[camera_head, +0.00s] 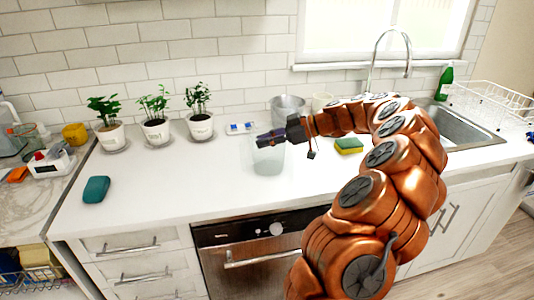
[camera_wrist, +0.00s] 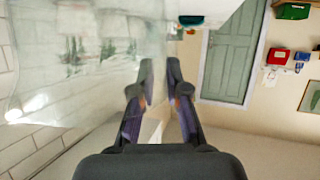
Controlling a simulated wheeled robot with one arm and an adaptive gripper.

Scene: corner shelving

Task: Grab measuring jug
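The measuring jug (camera_head: 268,160) is a clear, see-through vessel standing upright on the white counter, below the tip of my arm. In the wrist view its clear wall (camera_wrist: 85,60) fills the left and upper left. My gripper (camera_head: 266,138) is at the jug's upper part, reaching in from the right. In the wrist view the two fingers of my gripper (camera_wrist: 160,68) lean inward with a narrow gap between the tips. The jug's right edge runs into this gap. I cannot tell whether the fingers press on the glass.
A metal pot (camera_head: 288,107) and a pale cup (camera_head: 322,102) stand behind. A yellow-green sponge (camera_head: 349,146) lies to the right, before the sink (camera_head: 462,125). Several potted plants (camera_head: 156,131) line the wall. A teal object (camera_head: 96,189) lies front left. The counter left of the jug is mostly clear.

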